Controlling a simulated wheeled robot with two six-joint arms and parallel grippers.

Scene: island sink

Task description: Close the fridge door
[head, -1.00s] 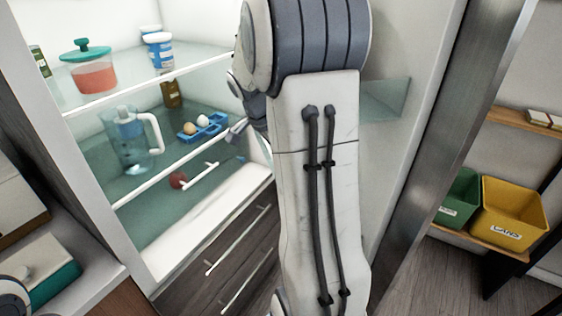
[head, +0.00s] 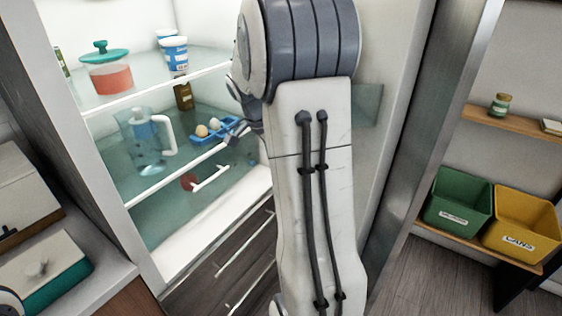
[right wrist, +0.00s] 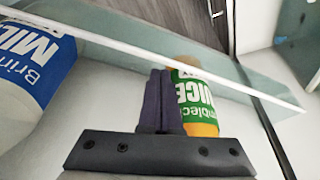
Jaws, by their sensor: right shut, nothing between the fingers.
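The fridge (head: 215,236) stands open, with its lit shelves in plain view at the left of the head view. Its door (head: 397,110) stands swung out to the right, with a steel edge. My right arm covers the middle of the head view, in front of part of the door and interior. In the right wrist view my right gripper (right wrist: 160,100) is shut and empty, beside a juice bottle (right wrist: 197,112) and near a milk bottle (right wrist: 35,65). Whether it touches the juice bottle or the door is unclear. My left gripper is not in view.
A pitcher (head: 145,145), a red-filled jar (head: 107,75) and an egg tray (head: 218,130) are on the fridge shelves. A counter (head: 105,262) stands at left. Green (head: 458,203) and yellow (head: 522,228) bins sit on a rack beyond the door. Some floor is bare at right.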

